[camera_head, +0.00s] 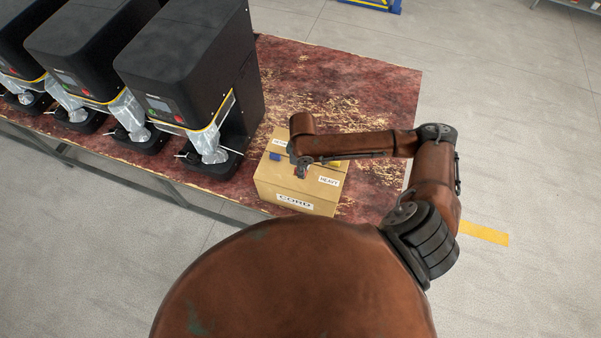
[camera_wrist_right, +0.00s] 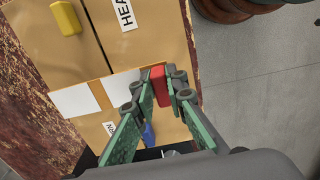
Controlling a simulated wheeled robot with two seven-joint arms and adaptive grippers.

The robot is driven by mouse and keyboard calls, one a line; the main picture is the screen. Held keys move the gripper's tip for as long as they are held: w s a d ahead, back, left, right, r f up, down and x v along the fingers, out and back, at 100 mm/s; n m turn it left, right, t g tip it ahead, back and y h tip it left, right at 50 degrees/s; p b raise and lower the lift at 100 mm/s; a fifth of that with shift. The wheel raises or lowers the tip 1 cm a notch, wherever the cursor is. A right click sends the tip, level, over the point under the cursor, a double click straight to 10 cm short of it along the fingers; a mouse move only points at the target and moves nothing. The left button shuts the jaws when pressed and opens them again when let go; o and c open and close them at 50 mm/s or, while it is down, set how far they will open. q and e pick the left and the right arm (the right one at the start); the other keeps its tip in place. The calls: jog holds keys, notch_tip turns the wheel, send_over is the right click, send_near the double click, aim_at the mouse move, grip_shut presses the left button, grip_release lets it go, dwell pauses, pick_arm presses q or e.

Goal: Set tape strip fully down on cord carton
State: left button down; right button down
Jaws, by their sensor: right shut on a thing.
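The cord carton (camera_head: 297,200) is a tan closed box with a CORD label on its front; its top also shows in the wrist view (camera_wrist_right: 40,45). My right gripper (camera_head: 301,172) is above the carton top in the head view. In the wrist view its green fingers (camera_wrist_right: 158,84) are shut on a small red piece (camera_wrist_right: 158,75). My left gripper is out of view.
A yellow block (camera_wrist_right: 66,17) and a blue block (camera_head: 275,157) are on the carton top. Black seamers (camera_head: 190,60) stand in a row to the left on the worn red table (camera_head: 370,85). Clear table lies behind the carton; grey floor is at right.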

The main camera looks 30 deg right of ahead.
jog(key=shift+w+f, duration=0.45)
jog(key=shift+f, duration=0.1)
jog(key=f, duration=0.1)
jog(key=f+p, duration=0.1)
jog(key=f, duration=0.1)
jog(key=shift+w+d, duration=0.1)
jog(key=shift+w, duration=0.1)
jog(key=shift+f, duration=0.25)
jog(key=c, duration=1.9)
grip_release()
jog(key=shift+f, duration=0.1)
jog(key=shift+c, duration=0.2)
notch_tip(320, 180, up, 12)
jog(key=shift+r+b, duration=0.1)
jog(key=shift+b, duration=0.7)
